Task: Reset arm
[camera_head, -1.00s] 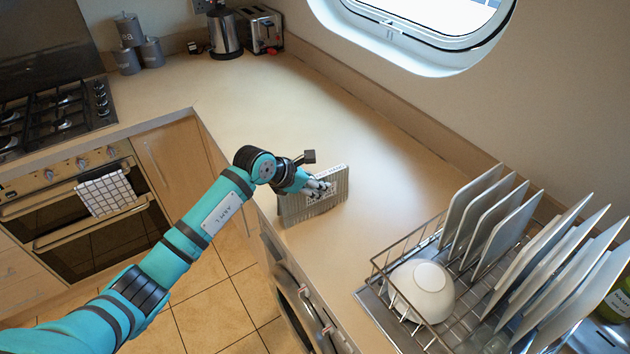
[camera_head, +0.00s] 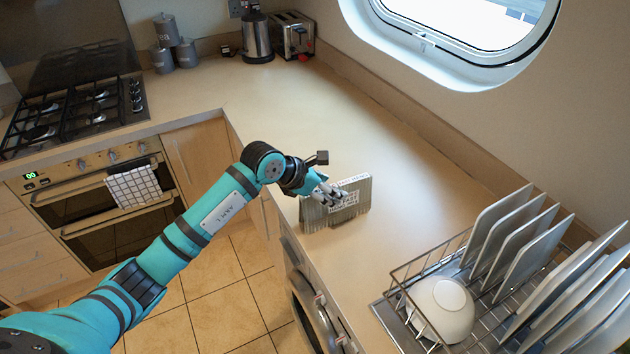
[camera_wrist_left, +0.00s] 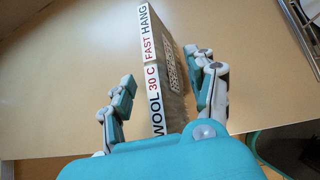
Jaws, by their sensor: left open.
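My left arm comes in from the left in the head view. Its gripper (camera_head: 328,193) is at a grey ribbed box (camera_head: 350,211) with a white printed label, standing on the counter near its front edge. In the left wrist view the gripper (camera_wrist_left: 164,70) is open, with fingers on both sides of the box (camera_wrist_left: 172,92). A gap shows between the left finger and the box; the right finger is close to the other face, and I cannot tell whether it touches. The box's edge reads "WOOL 30 C FAST HANG". My right gripper is not in view.
A wire dish rack (camera_head: 408,271) with a white bowl (camera_head: 441,308) and several plates stands at the right. The counter (camera_head: 290,110) behind the box is clear back to the kettle (camera_head: 257,38) and toaster (camera_head: 293,36). A hob (camera_head: 70,115) is at the left.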

